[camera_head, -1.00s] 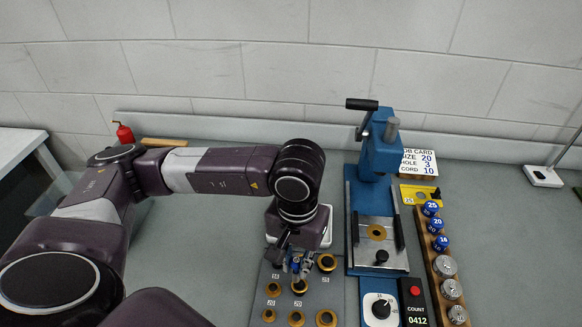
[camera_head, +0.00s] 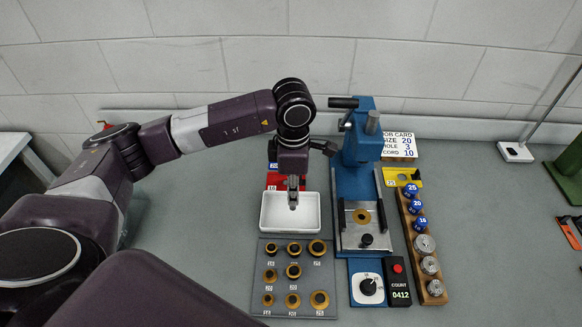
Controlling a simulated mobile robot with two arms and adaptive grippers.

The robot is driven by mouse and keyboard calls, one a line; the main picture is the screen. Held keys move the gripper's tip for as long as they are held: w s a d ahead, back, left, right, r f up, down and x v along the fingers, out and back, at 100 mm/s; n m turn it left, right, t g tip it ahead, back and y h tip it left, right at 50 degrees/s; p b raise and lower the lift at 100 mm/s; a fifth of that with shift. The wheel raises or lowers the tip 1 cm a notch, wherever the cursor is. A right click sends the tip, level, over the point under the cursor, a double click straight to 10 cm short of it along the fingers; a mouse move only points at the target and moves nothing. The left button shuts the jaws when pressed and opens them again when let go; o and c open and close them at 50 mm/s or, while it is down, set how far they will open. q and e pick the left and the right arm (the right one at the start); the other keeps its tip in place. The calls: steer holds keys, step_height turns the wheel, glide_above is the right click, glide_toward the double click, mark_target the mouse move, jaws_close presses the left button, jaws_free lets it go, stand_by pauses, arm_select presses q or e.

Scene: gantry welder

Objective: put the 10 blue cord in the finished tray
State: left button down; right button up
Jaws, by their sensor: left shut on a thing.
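My left gripper (camera_head: 293,202) points down over the white tray (camera_head: 267,229) in the middle of the bench. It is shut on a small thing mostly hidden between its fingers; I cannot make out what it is. The tray's visible floor looks empty, and I cannot tell whether the fingertips touch it. No blue cord shows clearly. A red block (camera_head: 271,187) marked 10 stands behind the tray, partly hidden. My right gripper is not in view.
A grey board (camera_head: 280,286) of brass rings lies in front of the tray. A job card (camera_head: 399,146) stands behind.

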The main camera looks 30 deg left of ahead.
arm_select(q)
steer(key=w+a+r+n+p, duration=0.1)
steer(key=w+a+n+p, duration=0.25)
steer(key=n, duration=0.55)
steer(key=shift+d+f+b, duration=0.15)
steer(key=shift+f+b, duration=0.9)
steer(key=shift+f, duration=0.5)
steer(key=shift+d+f+b, duration=0.2)
steer(key=shift+f+b, duration=0.85)
steer(key=shift+f, duration=0.55)
steer(key=shift+d+f+b, duration=0.15)
steer(key=shift+f+b, duration=0.9)
steer(key=shift+f, duration=0.5)
steer(key=shift+f+b, duration=0.5)
steer(key=shift+f, duration=0.05)
steer(key=c, duration=1.7)
jaws_free()
steer(key=shift+c, duration=0.2)
